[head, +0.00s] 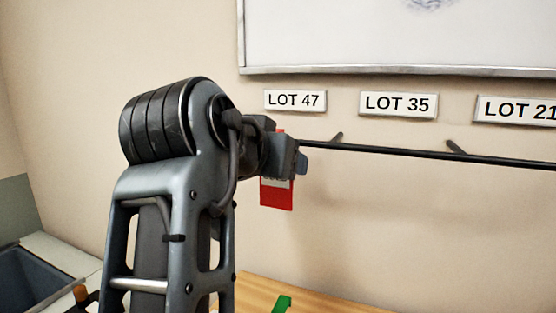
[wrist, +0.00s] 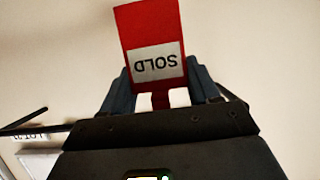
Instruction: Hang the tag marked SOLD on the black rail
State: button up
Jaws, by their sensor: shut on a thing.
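The red tag (wrist: 150,25) has a white label reading SOLD, upside down in the wrist view. My gripper (wrist: 165,85) is shut on its narrow end. In the head view the red tag (head: 277,197) hangs below my gripper (head: 296,158), partly hidden by it. The black rail (head: 400,153) runs along the wall to the right on short brackets. Its left end shows just right of my gripper, close to it in the picture. I cannot tell the gap in depth. A dark rod, likely part of the rail (wrist: 25,120), shows at the left of the wrist view.
Wall plates above the rail read LOT 47 (head: 295,101), LOT 35 (head: 398,104) and LOT 21 (head: 518,110). A framed board (head: 400,40) is higher up. A wooden surface (head: 330,298) with a green object (head: 281,304) lies below. A grey bin (head: 35,280) stands at lower left.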

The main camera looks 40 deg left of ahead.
jog(key=o, duration=1.1)
jog(key=v, duration=0.7)
jog(key=shift+s+b, duration=0.4)
jog(key=shift+d, duration=0.1)
